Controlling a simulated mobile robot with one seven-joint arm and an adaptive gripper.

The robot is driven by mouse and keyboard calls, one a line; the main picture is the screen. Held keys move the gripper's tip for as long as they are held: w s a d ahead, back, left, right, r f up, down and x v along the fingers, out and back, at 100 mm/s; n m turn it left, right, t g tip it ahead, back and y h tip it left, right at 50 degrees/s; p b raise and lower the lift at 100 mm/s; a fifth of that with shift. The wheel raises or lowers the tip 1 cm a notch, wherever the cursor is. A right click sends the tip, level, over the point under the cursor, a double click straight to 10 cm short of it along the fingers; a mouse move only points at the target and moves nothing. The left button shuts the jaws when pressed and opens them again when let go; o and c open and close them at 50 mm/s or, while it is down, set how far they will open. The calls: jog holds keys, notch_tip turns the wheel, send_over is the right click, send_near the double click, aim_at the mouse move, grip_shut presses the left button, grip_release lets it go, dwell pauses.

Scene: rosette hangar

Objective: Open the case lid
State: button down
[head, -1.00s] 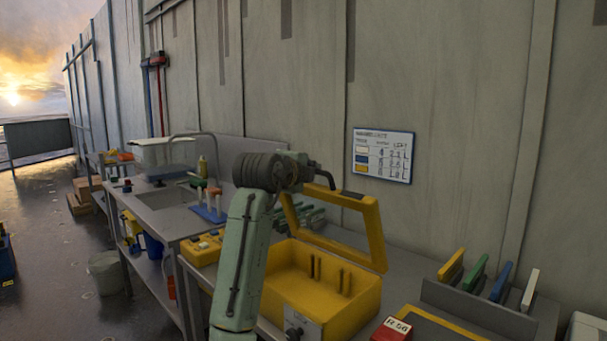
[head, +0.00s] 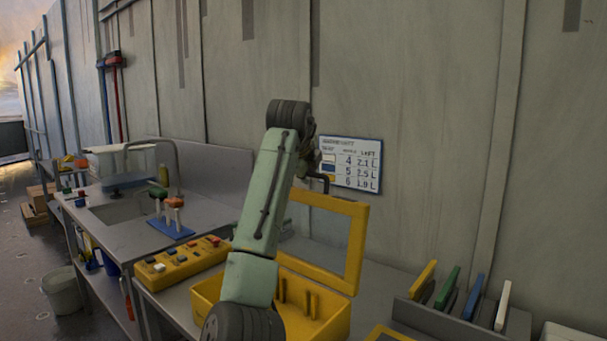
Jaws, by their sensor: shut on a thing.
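The yellow case (head: 341,318) sits on the grey bench, partly hidden behind my arm. Its lid (head: 357,245), a yellow frame with a grey panel, stands raised at the back of the case, about upright or leaning slightly back. My gripper (head: 322,181) is at the lid's top edge, shut on it. My wrist and forearm hide most of the gripper and the lid's left side. Inside the open case, short dark-edged yellow dividers (head: 313,303) show.
A yellow button box (head: 180,262) and a blue stand with brushes (head: 171,229) lie left of the case. A rack (head: 440,318) with coloured panels stands at right. The wall with a chart (head: 350,164) rises close behind the lid.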

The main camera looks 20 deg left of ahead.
jog(key=shift+f, duration=0.3)
jog(key=c, duration=1.7)
grip_release()
jog(key=shift+o, duration=0.2)
jog(key=shift+r, duration=0.1)
jog(key=shift+r, duration=0.1)
jog(key=v, duration=1.1)
jog(key=shift+s+r, duration=0.25)
jog(key=shift+s, duration=0.1)
jog(key=shift+d, duration=0.1)
